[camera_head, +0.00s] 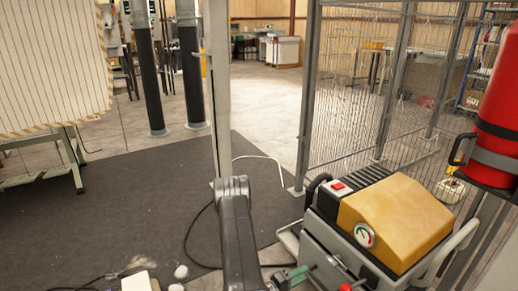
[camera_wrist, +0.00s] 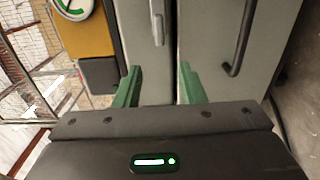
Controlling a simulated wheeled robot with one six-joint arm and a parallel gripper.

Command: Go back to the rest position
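My gripper (camera_wrist: 159,75) shows in the wrist view with its two green fingers apart and nothing between them. Beyond the fingers are a grey surface with a metal latch-like part and a dark curved handle (camera_wrist: 238,45). I cannot tell how far the fingertips are from that surface. In the head view my dark arm link (camera_head: 238,235) rises at the bottom middle, left of a yellow and grey machine (camera_head: 405,215). A green part (camera_head: 297,272) beside the machine may be a finger of my gripper, but this is unclear.
The machine has a gauge (camera_head: 364,235) and a red switch (camera_head: 338,186). A red cylinder (camera_head: 500,105) stands at the right. A wire fence (camera_head: 350,100) stands behind. A striped panel (camera_head: 50,65) is at the left. Cables lie on the otherwise mostly clear dark mat (camera_head: 110,215).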

